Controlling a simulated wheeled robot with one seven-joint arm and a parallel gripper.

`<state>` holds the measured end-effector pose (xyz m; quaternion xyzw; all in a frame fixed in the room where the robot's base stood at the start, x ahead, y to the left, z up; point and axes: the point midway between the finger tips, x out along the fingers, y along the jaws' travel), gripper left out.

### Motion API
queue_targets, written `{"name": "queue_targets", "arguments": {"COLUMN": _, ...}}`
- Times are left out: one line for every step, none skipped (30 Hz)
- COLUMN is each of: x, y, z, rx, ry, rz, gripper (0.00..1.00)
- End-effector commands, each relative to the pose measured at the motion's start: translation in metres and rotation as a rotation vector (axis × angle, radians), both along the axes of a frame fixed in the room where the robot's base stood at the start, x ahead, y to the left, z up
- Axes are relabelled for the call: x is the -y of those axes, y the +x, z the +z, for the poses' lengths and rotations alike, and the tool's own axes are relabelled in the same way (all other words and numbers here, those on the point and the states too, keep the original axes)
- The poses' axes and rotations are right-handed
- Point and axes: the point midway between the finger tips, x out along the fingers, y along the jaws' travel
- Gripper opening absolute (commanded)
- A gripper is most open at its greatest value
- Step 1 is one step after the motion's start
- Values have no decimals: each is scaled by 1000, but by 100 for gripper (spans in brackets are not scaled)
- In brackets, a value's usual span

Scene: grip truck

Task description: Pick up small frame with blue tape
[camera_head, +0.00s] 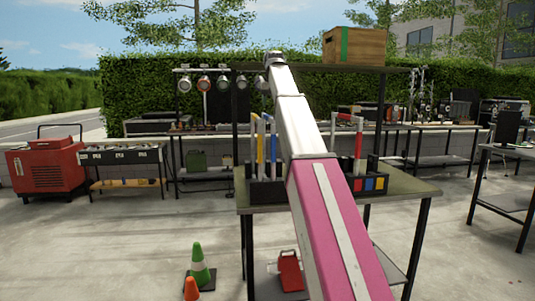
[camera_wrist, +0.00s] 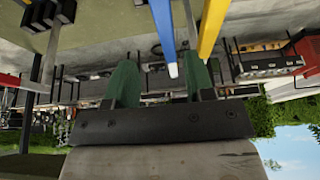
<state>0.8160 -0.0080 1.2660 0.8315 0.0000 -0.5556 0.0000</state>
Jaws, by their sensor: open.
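The blue-taped frame (camera_head: 273,148) stands upright at the left end of the worktable, beside a yellow-taped frame (camera_head: 260,143). Both rise from a black rack (camera_head: 265,190). In the wrist view, which is upside down, the blue bar (camera_wrist: 162,25) comes from the top edge and ends in a pale tip. The yellow bar (camera_wrist: 211,25) is to its right. My gripper (camera_wrist: 162,82) is open and empty, with green fingers apart. The blue bar's tip shows between the fingers, closer to the right one; the depth gap is unclear. My arm hides the gripper in the head view.
A red-taped frame (camera_head: 358,145) stands right of my arm, near a black holder with coloured squares (camera_head: 370,184). A wooden crate (camera_head: 354,45) sits on the shelf above. Round lamps hang at upper left. Traffic cones (camera_head: 199,266) stand on the open floor.

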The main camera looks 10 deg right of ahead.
Motion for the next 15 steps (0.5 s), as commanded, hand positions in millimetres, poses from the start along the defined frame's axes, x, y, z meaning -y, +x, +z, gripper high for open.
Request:
{"name": "queue_targets", "arguments": {"x": 0, "y": 3, "z": -9, "rx": -2, "ry": 0, "rz": 0, "gripper": 49}}
{"name": "queue_targets", "arguments": {"x": 0, "y": 5, "z": -13, "rx": -2, "ry": 0, "rz": 0, "gripper": 49}}
{"name": "queue_targets", "arguments": {"x": 0, "y": 7, "z": -17, "rx": -1, "ry": 0, "rz": 0, "gripper": 49}}
{"name": "queue_targets", "arguments": {"x": 0, "y": 8, "z": -19, "rx": 0, "ry": 0, "rz": 0, "gripper": 49}}
{"name": "queue_targets", "arguments": {"x": 0, "y": 9, "z": -21, "rx": 0, "ry": 0, "rz": 0, "gripper": 49}}
{"name": "queue_targets", "arguments": {"x": 0, "y": 10, "z": -22, "rx": 0, "ry": 0, "rz": 0, "gripper": 49}}
{"name": "queue_targets", "arguments": {"x": -1, "y": 10, "z": -23, "rx": 0, "ry": 0, "rz": 0, "gripper": 49}}
{"name": "queue_targets", "arguments": {"x": -1, "y": 11, "z": -25, "rx": 0, "ry": 0, "rz": 0, "gripper": 49}}
{"name": "queue_targets", "arguments": {"x": -2, "y": 12, "z": -26, "rx": 0, "ry": 0, "rz": 0, "gripper": 49}}
{"name": "queue_targets", "arguments": {"x": -2, "y": 14, "z": -29, "rx": -1, "ry": 0, "rz": 0, "gripper": 49}}
{"name": "queue_targets", "arguments": {"x": -3, "y": 15, "z": -31, "rx": -1, "ry": 0, "rz": 0, "gripper": 49}}
{"name": "queue_targets", "arguments": {"x": -4, "y": 18, "z": -35, "rx": -2, "ry": 0, "rz": 0, "gripper": 49}}
{"name": "queue_targets", "arguments": {"x": -5, "y": 20, "z": -39, "rx": -1, "ry": 0, "rz": 0, "gripper": 49}}
{"name": "queue_targets", "arguments": {"x": -6, "y": 23, "z": -42, "rx": -1, "ry": 0, "rz": 0, "gripper": 49}}
{"name": "queue_targets", "arguments": {"x": -8, "y": 26, "z": -47, "rx": -1, "ry": 0, "rz": 0, "gripper": 49}}
